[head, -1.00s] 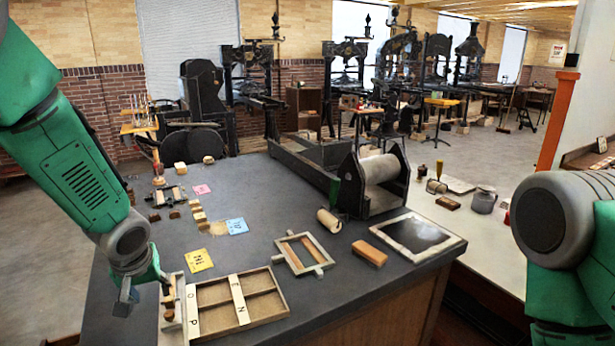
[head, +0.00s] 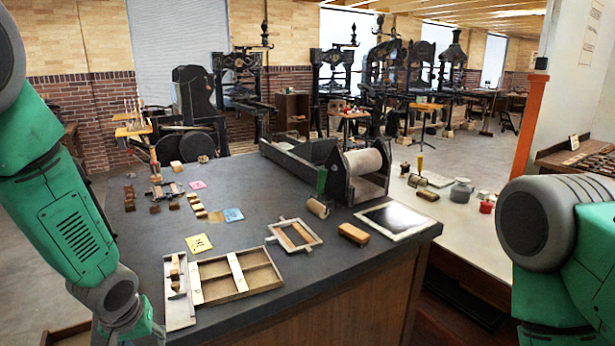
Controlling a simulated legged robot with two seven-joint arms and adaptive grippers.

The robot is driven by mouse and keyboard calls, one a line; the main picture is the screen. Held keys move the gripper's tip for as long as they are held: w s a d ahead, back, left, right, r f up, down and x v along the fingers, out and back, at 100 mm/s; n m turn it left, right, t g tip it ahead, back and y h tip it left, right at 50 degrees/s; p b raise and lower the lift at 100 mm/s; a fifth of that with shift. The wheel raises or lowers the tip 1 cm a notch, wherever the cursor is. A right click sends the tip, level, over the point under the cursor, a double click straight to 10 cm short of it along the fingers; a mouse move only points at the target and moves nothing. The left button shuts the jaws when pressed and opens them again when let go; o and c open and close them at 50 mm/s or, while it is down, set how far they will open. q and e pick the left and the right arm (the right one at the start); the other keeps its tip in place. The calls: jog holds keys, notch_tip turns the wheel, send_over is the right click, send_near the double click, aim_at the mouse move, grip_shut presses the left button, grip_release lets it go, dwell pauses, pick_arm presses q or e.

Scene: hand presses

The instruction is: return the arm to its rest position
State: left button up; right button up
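My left arm comes in from the left, green with grey joints. Its wrist is at the bottom left, beside the table's near left corner and left of the wooden type tray (head: 240,290). The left gripper's fingertips are cut off or hidden at the bottom edge, so I cannot see whether they hold anything. A narrow wooden tray (head: 180,312) with small blocks lies just right of the wrist, apart from it. My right arm shows only a grey joint and green links at the right edge. Its gripper is out of view.
The dark table (head: 330,265) carries a wooden frame (head: 294,236), a brown block (head: 353,233), a framed dark plate (head: 394,219), a roller (head: 317,208) and a press with a large cylinder (head: 365,163). A pale counter (head: 470,232) stands at the right.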

pick_arm(q)
jog(key=s+d+f+m+g+b, duration=0.1)
jog(key=s+f+b, duration=0.4)
jog(key=s+f, duration=0.7)
jog(key=s+d+f+m+g+h+b, duration=0.1)
jog(key=s+f+b, duration=0.4)
jog(key=s+f, duration=0.8)
jog(key=s+d+m, duration=0.1)
jog(key=s+m, duration=0.1)
jog(key=s, duration=0.3)
jog(key=shift+f+g, duration=0.3)
jog(key=shift+w+d, duration=0.1)
jog(key=shift+w, duration=0.1)
